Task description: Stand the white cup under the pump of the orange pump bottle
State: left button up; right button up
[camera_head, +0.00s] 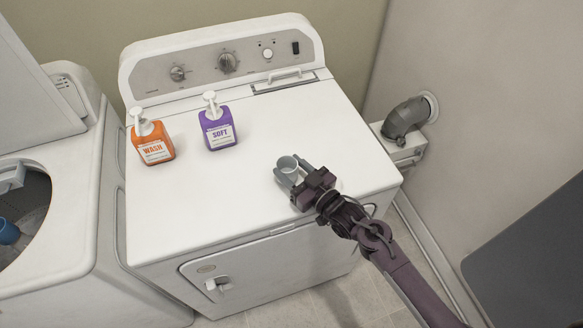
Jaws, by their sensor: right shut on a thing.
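The orange pump bottle (151,140), labelled WASH, stands upright at the left of the white dryer top, its white pump head (137,114) on top. My right gripper (291,173) is shut on the cup from the front right. Its fingers hide part of the cup, and I cannot tell whether the cup's base touches the surface. My left gripper is not in view.
A purple pump bottle (217,123), labelled SOFT, stands between the orange bottle and the cup. The dryer top (200,205) is clear in front of both bottles. A raised control panel (225,62) borders the back. An open washer (65,225) stands at the left.

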jog(key=shift+f, duration=0.25)
jog(key=shift+f, duration=0.15)
jog(key=o, duration=0.9)
jog(key=shift+o, duration=0.2)
